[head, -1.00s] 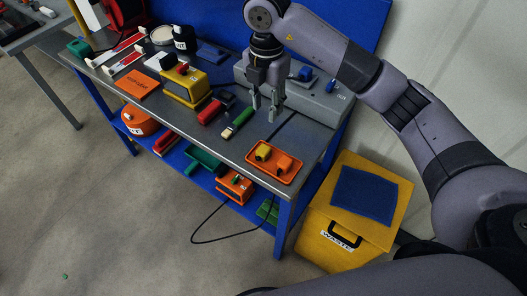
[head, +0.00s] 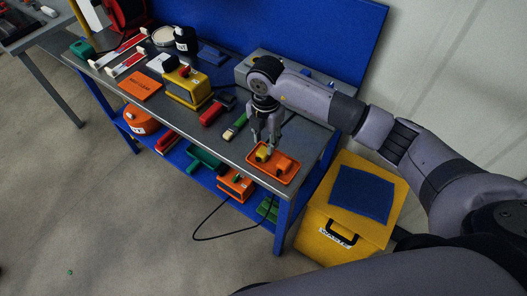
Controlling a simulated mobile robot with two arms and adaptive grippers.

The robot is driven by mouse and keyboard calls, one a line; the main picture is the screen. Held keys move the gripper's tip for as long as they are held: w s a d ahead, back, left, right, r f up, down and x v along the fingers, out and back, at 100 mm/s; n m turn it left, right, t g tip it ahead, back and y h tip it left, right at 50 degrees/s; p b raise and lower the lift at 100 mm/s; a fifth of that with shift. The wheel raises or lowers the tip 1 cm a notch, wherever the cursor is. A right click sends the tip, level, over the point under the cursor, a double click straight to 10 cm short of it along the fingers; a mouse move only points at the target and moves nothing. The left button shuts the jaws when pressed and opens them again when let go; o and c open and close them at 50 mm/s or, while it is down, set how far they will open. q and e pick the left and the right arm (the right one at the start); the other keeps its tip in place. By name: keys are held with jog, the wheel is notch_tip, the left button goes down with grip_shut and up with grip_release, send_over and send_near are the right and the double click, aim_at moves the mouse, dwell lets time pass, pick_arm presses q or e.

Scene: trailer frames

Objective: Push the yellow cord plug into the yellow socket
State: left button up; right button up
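A small yellow block that looks like the plug (head: 262,155) lies at the left end of an orange tray (head: 283,178) near the front right edge of the workbench. My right gripper (head: 264,146) points down right over it, its fingers spread with the yellow piece between or just below the tips. I cannot tell whether they touch it. My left gripper is out of view.
An orange piece (head: 283,164) lies beside the yellow one in the tray. A yellow waste bin (head: 340,222) stands right of the workbench (head: 215,138).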

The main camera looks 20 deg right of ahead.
aim_at(263, 151)
jog(key=shift+f, duration=0.1)
jog(key=f, duration=0.1)
jog(key=f+p, duration=0.1)
jog(key=f, duration=0.1)
jog(key=f+p, duration=0.1)
jog(key=shift+s+a+f, duration=0.2)
jog(key=shift+a, duration=0.1)
jog(key=shift+f, duration=0.3)
jog(key=c, duration=0.7)
jog(key=shift+w+r, duration=0.1)
jog(key=shift+r, duration=0.1)
